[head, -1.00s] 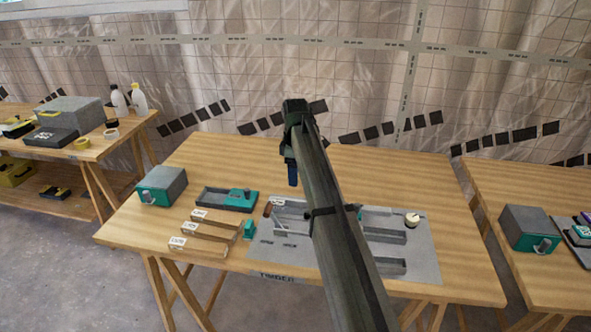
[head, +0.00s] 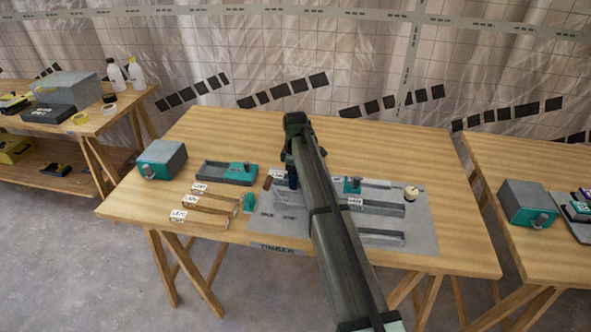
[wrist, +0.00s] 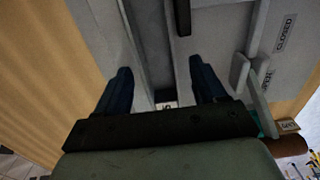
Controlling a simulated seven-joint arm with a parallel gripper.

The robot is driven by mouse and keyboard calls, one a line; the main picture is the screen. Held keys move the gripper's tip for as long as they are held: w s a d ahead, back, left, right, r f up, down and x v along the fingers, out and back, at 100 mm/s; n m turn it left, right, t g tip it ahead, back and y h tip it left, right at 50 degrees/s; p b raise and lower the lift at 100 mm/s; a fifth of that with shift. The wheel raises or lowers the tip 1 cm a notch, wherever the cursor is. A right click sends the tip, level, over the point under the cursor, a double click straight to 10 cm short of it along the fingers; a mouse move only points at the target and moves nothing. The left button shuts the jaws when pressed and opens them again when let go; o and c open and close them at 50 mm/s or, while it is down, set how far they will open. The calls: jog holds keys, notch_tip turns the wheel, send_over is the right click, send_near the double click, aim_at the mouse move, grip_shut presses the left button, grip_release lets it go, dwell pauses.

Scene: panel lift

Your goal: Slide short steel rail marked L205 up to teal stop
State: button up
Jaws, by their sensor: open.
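My gripper (head: 291,183) is low over the back left part of a grey panel (head: 425,235), fingers pointing down. In the wrist view its two blue fingers (wrist: 160,88) are apart, open. Between them runs a grey strip with a white label (wrist: 167,105) at its near end; the writing is too cut off to read, so I cannot tell whether it is the L205 rail. In the head view a white label shows beside the fingers and another (head: 355,202) lies on the panel, both unreadable. A teal block (head: 353,185), possibly the stop, sits at the panel's back, right of my arm.
Several labelled wooden strips (head: 208,207) and a small teal piece (head: 249,203) lie left of the panel. A grey tray with a teal block (head: 226,172) and a grey-teal box (head: 162,160) stand behind them. A pale round knob (head: 411,193) stands at the panel's right.

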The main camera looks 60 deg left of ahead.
jog(key=shift+f, duration=0.15)
jog(key=shift+c, duration=0.5)
jog(key=c, duration=1.1)
jog(key=shift+w+d, duration=0.1)
